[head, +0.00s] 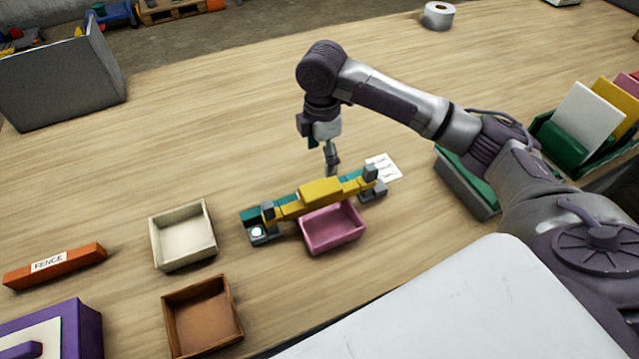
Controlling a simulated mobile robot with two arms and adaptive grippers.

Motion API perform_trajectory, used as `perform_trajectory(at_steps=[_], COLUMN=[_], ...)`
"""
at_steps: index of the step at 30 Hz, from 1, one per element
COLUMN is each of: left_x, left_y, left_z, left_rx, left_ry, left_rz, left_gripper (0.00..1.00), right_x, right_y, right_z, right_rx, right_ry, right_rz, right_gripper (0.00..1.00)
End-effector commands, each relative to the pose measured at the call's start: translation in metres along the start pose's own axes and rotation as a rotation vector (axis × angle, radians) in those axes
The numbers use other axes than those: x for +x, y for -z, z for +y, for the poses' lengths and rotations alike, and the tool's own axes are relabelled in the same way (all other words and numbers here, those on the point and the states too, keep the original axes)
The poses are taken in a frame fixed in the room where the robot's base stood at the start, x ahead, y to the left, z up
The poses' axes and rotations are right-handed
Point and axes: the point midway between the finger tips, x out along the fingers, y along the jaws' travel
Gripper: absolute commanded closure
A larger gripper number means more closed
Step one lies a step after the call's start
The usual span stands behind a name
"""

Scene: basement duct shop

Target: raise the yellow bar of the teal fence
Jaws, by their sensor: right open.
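The teal fence (251,218) lies on the wooden bench near the middle of the head view. Its yellow bar (320,190) lies lengthwise along it, between dark end blocks. My right gripper (332,170) points down just behind the bar, right of its middle. It is open and looks empty; I cannot tell whether it touches the fence. A pink tray (331,230) sits right in front of the bar. My left gripper is not in view.
A cream tray (183,236) and a brown tray (203,317) stand left of the fence. An orange block labelled FENCE (85,262) lies farther left. A green rack of cards (560,140) stands at right. The bench behind the fence is mostly clear.

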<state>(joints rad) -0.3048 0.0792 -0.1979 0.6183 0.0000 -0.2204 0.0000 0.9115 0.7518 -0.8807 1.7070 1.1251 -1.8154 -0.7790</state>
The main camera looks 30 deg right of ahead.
Motion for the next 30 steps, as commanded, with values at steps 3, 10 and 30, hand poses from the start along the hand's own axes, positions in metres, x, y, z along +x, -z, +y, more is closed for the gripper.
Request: perform_trajectory(at_steps=[3, 10, 30], left_x=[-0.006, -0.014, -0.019], left_y=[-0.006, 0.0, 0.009], left_z=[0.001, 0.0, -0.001], left_rx=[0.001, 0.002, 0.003], left_ry=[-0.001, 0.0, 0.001], left_rz=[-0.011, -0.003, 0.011], left_gripper=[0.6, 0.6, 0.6], right_x=[0.024, 0.073, 0.117], right_y=[0.0, 0.001, 0.001], right_z=[-0.001, -0.001, 0.0], right_rx=[0.0, 0.0, -0.001], right_ry=[0.005, 0.004, -0.002], right_rz=[-0.001, 0.0, 0.0], right_gripper=[0.19, 0.19, 0.2])
